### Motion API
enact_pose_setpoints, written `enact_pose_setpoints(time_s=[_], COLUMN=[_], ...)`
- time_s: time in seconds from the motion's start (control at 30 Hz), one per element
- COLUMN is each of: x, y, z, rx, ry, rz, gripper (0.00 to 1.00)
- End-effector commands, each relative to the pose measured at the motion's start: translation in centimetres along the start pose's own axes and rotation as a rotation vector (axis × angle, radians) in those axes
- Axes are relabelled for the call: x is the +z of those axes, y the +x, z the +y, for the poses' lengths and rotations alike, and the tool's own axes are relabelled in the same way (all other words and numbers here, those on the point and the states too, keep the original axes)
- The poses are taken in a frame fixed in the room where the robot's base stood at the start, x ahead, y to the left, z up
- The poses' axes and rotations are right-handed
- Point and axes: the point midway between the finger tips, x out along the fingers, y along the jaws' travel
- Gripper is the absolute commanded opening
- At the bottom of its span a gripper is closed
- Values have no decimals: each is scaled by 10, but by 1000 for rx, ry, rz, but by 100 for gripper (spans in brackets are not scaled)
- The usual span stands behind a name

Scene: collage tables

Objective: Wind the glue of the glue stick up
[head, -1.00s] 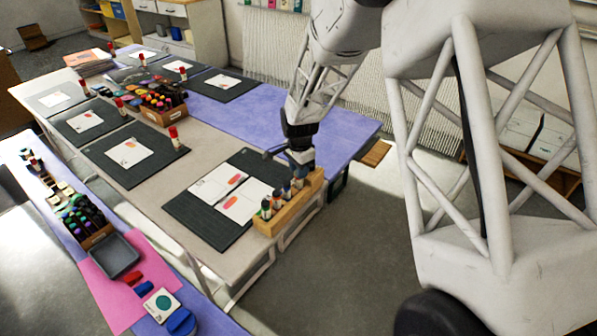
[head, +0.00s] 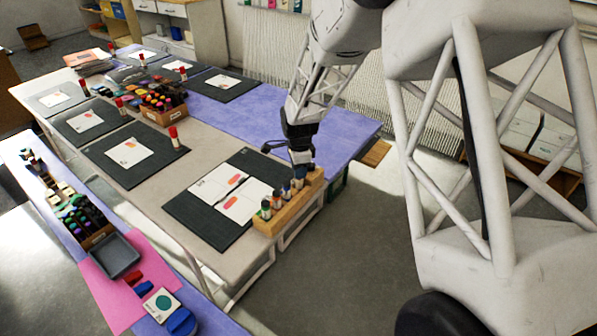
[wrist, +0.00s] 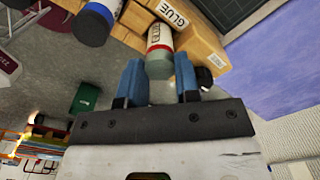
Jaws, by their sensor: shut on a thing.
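A wooden rack (head: 268,228), marked GLUE in the wrist view (wrist: 205,45), stands at the near right corner of the long table and holds several glue sticks in a row. My gripper (head: 302,168) is at the far end of the rack. The stick's other end is hidden at the rack. I cannot see any glue.
A dark mat (head: 196,222) with white picture cards (head: 240,207) lies left of the rack. A red-capped glue stick (head: 174,138) stands farther back, near a crate of markers (head: 165,112). The floor (head: 330,255) right of the table is open.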

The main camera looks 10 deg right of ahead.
Motion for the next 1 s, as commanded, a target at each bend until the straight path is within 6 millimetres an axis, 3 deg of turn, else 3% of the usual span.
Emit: enact_pose_setpoints(time_s=[0.6, 1.0], x=[0, 0], y=[0, 0], z=[0, 0], rx=[-1, -1], ry=[385, 411], rz=[0, 0], gripper=[17, 17])
